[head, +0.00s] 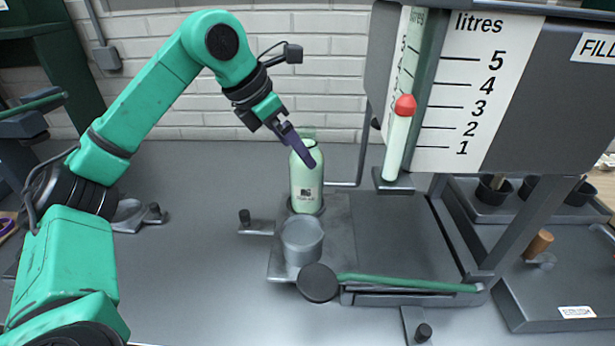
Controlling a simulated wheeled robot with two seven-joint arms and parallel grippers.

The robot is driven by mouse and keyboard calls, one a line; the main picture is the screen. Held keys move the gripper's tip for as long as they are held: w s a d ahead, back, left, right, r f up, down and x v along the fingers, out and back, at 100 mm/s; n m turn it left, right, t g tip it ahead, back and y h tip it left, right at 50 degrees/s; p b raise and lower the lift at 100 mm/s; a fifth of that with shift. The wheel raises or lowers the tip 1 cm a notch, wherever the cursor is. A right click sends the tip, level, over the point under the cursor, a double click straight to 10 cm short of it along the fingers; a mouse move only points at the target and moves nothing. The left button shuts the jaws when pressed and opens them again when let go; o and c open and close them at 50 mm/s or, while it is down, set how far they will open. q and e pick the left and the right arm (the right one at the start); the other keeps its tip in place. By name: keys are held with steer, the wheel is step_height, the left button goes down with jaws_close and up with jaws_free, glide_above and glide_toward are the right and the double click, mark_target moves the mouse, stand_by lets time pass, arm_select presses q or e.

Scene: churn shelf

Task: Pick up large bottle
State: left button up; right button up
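A pale green bottle (306,186) with a dark logo stands upright at the back of the grey machine tray, in front of the white brick wall. My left gripper (306,154) reaches down to the bottle's top from the upper left. One purple finger crosses in front of the bottle's neck and shoulder. The other finger is not clearly visible, so I cannot tell whether the gripper is closed on the bottle. My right gripper is out of the picture.
An empty grey cup holder (302,243) stands in front of the bottle. A green-handled lever (410,284) crosses the machine's front. A gauge panel (465,95) and red-tipped tube (399,138) overhang to the right. Bench (200,225) on the left is mostly clear.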

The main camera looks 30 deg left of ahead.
arm_select(q)
steer(key=x, duration=0.6)
steer(key=shift+s+p, duration=0.15)
steer(key=shift+p, duration=0.25)
jaws_close()
steer(key=shift+r, duration=0.1)
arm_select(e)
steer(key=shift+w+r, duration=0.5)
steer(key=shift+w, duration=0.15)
arm_select(q)
step_height(320, 180, up, 20)
steer(key=p, duration=0.3)
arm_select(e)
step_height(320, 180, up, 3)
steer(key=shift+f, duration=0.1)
